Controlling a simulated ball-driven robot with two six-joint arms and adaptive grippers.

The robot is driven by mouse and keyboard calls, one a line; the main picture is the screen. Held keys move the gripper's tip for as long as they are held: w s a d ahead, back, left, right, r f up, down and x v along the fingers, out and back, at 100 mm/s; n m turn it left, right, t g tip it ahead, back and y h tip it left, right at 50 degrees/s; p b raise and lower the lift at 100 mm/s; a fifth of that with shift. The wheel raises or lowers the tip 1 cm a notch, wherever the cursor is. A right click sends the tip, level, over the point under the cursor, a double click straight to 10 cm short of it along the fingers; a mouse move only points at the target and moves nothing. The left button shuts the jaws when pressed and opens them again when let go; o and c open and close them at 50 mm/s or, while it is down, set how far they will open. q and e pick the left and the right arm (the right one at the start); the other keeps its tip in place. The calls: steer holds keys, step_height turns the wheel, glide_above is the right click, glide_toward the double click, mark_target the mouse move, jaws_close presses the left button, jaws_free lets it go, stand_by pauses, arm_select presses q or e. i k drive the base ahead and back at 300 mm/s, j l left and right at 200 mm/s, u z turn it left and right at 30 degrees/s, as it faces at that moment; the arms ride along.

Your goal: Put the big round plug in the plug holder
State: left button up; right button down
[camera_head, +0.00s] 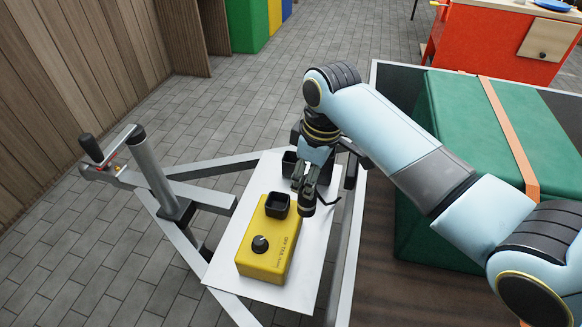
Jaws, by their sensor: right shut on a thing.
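My right gripper (309,188) comes down from the upper right over the white board, at the far right edge of the yellow box (265,262). It is shut on a small dark thing, which I take to be the big round plug (307,207); the fingers cover much of it. A thin black curved piece (329,201) sticks out to its right. A black square open cup (278,204), seemingly the plug holder, stands on the box's far end, just left of the gripper. Another black square cup (289,163) is partly hidden behind the gripper. My left gripper is out of view.
The yellow box has a black knob (260,244) and lies on a white board (314,235) over a grey metal frame (345,270). A post with a black-handled lever (91,147) stands left. A green box with an orange strap (470,115) stands right, under my arm.

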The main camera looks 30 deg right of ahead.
mark_target(292, 171)
steer(key=i+j+z, duration=0.15)
steer(key=j, duration=0.15)
steer(key=j+z, duration=0.15)
steer(key=j, duration=0.2)
steer(key=i+j+z, duration=0.15)
steer(key=j, duration=0.2)
steer(key=i+j+z, duration=0.1)
steer(key=i+z, duration=0.15)
steer(key=i+j+z, duration=0.2)
steer(key=i, duration=0.3)
steer(key=i+j+z, duration=0.25)
steer(key=i+l, duration=0.1)
